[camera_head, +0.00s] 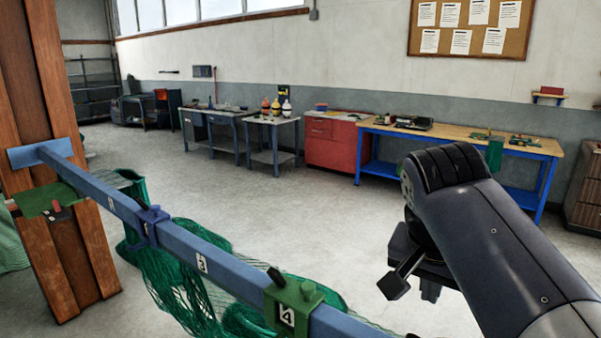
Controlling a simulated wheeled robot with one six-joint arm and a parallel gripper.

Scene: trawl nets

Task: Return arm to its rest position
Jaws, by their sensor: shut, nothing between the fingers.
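My arm comes in from the lower right of the head view, raised above the floor. My gripper (393,285) is a dark block with its fingers at the lower left of the wrist. It is shut and empty, and apart from the blue rail (232,272) to its left. A green clamp (290,304) marked 4 and a blue clamp (150,226) sit on the rail. A green net (172,285) hangs below and behind the rail.
A wooden post (62,150) carries the rail's far end at the left. Workbenches, including a blue-legged one (460,138), and a red cabinet (335,140) stand along the far wall. The grey floor (300,220) between is clear.

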